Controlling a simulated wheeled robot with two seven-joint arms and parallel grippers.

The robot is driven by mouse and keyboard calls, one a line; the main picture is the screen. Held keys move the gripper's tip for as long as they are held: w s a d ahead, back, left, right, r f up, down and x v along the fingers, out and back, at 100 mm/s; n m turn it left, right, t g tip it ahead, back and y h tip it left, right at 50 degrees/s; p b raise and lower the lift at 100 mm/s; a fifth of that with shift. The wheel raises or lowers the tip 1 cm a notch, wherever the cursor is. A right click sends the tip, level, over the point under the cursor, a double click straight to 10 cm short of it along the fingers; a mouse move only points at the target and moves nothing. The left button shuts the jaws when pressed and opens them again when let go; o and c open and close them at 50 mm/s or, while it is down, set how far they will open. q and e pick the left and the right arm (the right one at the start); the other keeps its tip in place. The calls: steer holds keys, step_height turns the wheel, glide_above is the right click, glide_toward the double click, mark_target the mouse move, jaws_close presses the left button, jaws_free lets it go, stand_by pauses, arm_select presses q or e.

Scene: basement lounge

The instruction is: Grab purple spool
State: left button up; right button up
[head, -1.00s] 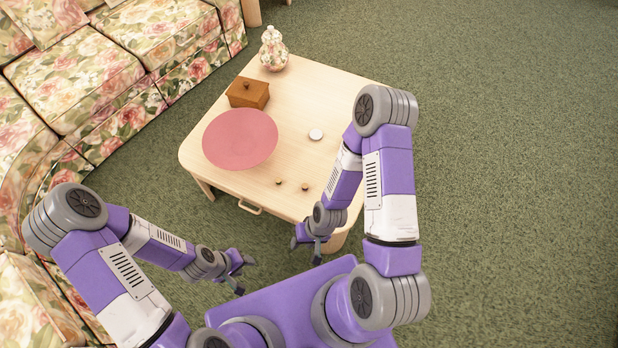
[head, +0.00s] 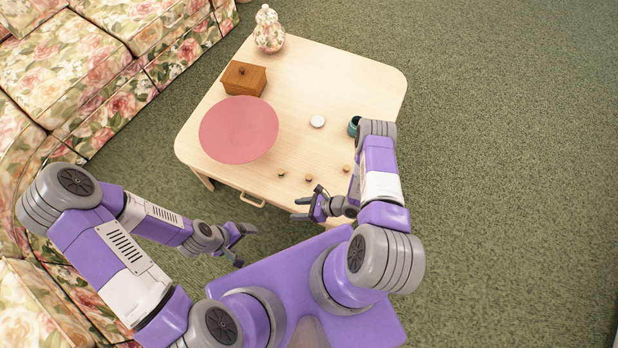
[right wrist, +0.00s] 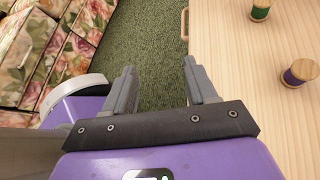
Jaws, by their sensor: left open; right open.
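The purple spool (right wrist: 299,73), with wooden ends and dark purple thread, stands on the pale wooden table (head: 330,75). In the head view it appears to be the middle small spool (head: 308,177) by the near edge, though its colour is hard to tell there. My right gripper (head: 303,208) is open and empty, pointing left beside the near table edge, close to this spool but not touching it. Its fingers also show in the right wrist view (right wrist: 160,75), with the spool off to their right. My left gripper (head: 245,246) is open and empty over the floor, left of my base.
A green spool (right wrist: 260,10) stands beyond the purple one; a third spool (head: 346,168) stands near my right arm. The table also holds a pink round mat (head: 239,129), wooden box (head: 243,78), jar (head: 269,32), white disc (head: 317,121) and teal container (head: 353,125). A floral sofa is left.

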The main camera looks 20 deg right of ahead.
mark_target(309, 177)
steer(key=w+d+f+m+t+h, duration=0.1)
steer(key=d+t+h, duration=0.1)
steer(key=d, duration=0.1)
steer(key=w+d+f+m+t+h, duration=0.1)
steer(key=w+d+m+t+h, duration=0.1)
steer(key=d, duration=0.2)
steer(key=w+d+f+m+t+h, duration=0.2)
steer(key=d, duration=0.1)
steer(key=shift+w+d+t, duration=0.25)
steer(key=shift+d+t, duration=0.05)
steer(key=shift+d, duration=0.05)
steer(key=x, duration=0.2)
steer(key=b+x, duration=0.1)
steer(key=x, duration=0.1)
steer(key=r+b+x, duration=0.1)
steer(key=x, duration=0.2)
steer(key=shift+w+d, duration=0.3)
steer(key=shift+w, duration=0.15)
